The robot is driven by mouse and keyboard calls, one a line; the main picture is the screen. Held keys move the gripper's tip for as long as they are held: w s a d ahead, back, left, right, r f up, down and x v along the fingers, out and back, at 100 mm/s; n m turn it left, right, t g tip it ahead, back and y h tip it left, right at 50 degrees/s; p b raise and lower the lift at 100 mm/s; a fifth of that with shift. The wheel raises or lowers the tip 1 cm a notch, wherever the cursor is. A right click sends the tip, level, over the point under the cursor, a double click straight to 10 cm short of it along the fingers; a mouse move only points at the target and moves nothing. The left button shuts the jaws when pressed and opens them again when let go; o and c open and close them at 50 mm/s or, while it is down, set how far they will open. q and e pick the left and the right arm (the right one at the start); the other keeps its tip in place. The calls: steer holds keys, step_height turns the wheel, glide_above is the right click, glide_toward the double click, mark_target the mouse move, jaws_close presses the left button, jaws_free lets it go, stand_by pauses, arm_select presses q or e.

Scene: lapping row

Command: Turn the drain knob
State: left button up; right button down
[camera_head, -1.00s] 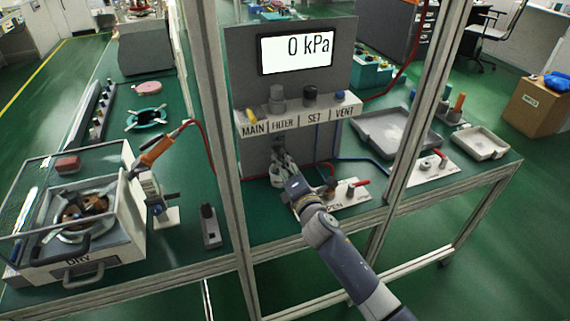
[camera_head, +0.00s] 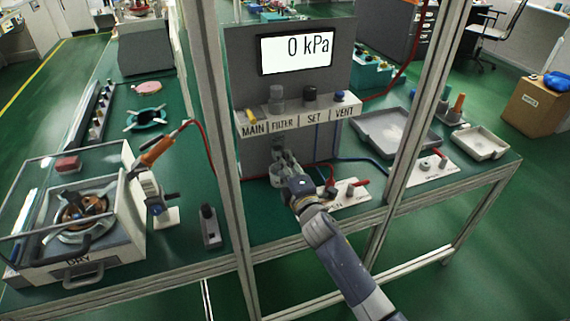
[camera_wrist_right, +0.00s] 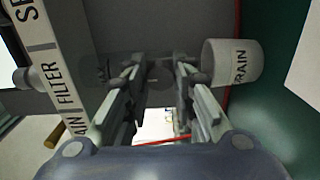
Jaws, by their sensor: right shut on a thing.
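The panel (camera_head: 244,60) carries a FILTER label under its shelf, and a dim, partly see-through filter part hangs below that label. My right gripper (camera_head: 286,162) is at this part, just above a pale cup, in the head view. In the right wrist view, my right gripper (camera_wrist_right: 160,68) is shut on a small grey round piece, the drain knob (camera_wrist_right: 160,76), mostly hidden between the fingertips. The cup labelled DRAIN (camera_wrist_right: 228,62) is close beside one finger; I cannot tell if they touch. My left gripper is out of view.
The display (camera_head: 296,50) reads 0 kPa. A shelf (camera_head: 300,119) labelled MAIN, FILTER, SET and VENT overhangs the gripper. Frame posts (camera_head: 222,170) stand on both sides of my right arm. Red and blue hoses run nearby. A grey tray (camera_head: 378,150) lies to the right.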

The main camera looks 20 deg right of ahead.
steer(key=shift+f, duration=0.1)
steer(key=c, duration=1.3)
jaws_free()
steer(key=shift+c, duration=0.2)
steer(key=s, duration=1.2)
steer(key=shift+d, duration=0.2)
